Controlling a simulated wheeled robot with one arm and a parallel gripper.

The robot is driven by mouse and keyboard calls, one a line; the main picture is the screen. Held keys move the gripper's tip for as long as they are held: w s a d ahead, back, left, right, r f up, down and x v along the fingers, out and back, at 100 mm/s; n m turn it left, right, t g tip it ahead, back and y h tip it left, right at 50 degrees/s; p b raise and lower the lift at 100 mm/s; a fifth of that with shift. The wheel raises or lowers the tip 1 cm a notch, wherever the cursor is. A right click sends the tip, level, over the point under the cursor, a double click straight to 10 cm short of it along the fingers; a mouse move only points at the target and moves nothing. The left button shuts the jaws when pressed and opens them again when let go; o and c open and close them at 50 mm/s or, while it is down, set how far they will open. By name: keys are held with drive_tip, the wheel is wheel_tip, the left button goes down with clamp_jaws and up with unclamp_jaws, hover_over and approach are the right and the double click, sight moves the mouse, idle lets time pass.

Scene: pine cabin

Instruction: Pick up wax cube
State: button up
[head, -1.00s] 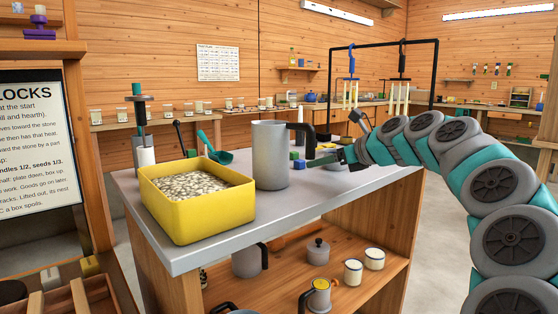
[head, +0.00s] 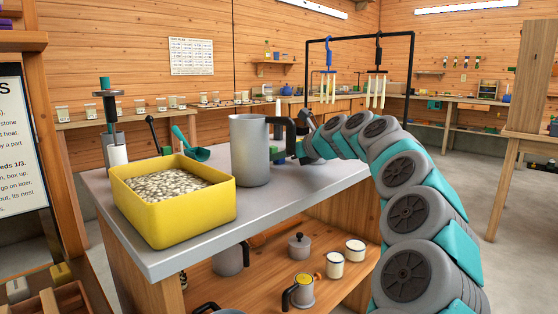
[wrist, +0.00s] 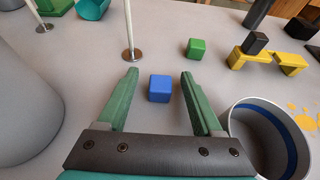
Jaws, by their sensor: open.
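In the wrist view a blue cube (wrist: 159,88) lies on the grey worktop, framed between the two green fingers of my gripper (wrist: 160,72), with a gap on each side. My gripper is open and empty. A green cube (wrist: 196,48) lies farther ahead, a little right of the blue one. Both look like small blocks; I cannot tell by look which is called the wax cube. In the head view the cubes and my fingertips are small and partly hidden beside the pitcher's handle.
A tall grey pitcher (head: 250,152) stands close on the left. A grey cup with a blue inner band (wrist: 270,135) is close to my right finger. A thin metal rod (wrist: 129,30) rises ahead, with yellow blocks (wrist: 270,62) to the right. A yellow tub (head: 172,220) stands at the worktop's near corner.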

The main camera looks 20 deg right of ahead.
clamp_jaws()
idle(0.5)
